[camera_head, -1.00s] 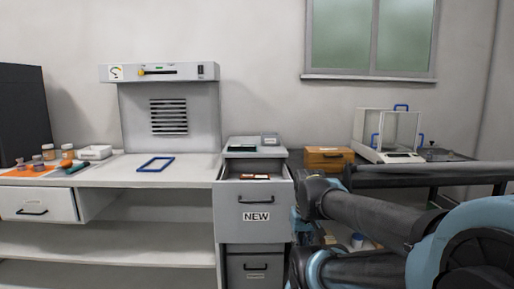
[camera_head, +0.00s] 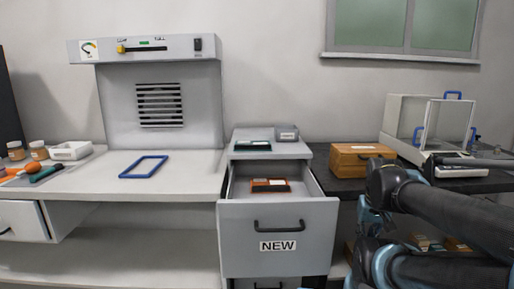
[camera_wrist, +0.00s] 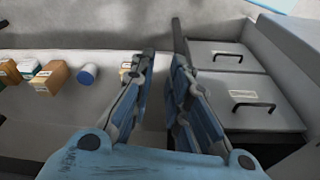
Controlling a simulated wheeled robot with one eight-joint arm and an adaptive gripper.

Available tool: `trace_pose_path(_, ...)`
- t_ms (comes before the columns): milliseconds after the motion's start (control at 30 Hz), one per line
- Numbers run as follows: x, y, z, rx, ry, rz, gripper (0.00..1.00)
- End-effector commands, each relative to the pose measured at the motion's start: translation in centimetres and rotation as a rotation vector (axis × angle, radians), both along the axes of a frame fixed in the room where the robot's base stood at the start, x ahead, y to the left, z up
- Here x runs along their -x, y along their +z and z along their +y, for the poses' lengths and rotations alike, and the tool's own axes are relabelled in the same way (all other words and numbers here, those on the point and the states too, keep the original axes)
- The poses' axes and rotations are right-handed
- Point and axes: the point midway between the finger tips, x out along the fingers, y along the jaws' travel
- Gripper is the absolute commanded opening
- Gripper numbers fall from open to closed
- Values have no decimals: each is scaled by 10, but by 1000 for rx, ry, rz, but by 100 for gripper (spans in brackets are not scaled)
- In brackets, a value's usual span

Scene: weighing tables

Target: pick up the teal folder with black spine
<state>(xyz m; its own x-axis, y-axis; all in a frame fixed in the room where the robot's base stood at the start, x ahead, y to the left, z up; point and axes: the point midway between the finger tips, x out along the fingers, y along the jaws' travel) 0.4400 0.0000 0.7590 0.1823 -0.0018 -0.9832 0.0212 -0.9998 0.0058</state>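A small flat dark teal item (camera_head: 253,146), which looks like the teal folder, lies on top of the drawer cabinet (camera_head: 300,152). A pale label shows on it, but its spine is too small to make out. My gripper shows in the wrist view (camera_wrist: 163,52), with its two blue-and-dark fingers apart and nothing between them. It points down past the cabinet's drawer fronts, well away from the teal item. The teal item does not show in the wrist view.
The open drawer marked NEW (camera_head: 278,240) holds an orange-brown item (camera_head: 269,185). A grey box (camera_head: 287,133) stands beside the teal item. A wooden box (camera_head: 361,158) and a glass-sided balance (camera_head: 440,135) stand right. A blue frame (camera_head: 143,167) lies on the left bench.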

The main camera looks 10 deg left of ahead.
Motion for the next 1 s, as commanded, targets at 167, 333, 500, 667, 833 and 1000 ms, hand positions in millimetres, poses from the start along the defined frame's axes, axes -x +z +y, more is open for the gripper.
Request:
trace_pose_path(167,0,0,0,0,1,0,16)
trace_pose_path(333,-2,23,5,5,54,-6,16)
trace_pose_path(500,-35,77,22,20,218,12,16)
trace_pose_path(667,-73,137,52,40,420,31,16)
trace_pose_path(833,-111,196,92,59,633,50,16)
trace_pose_path(1000,-145,249,141,79,847,68,16)
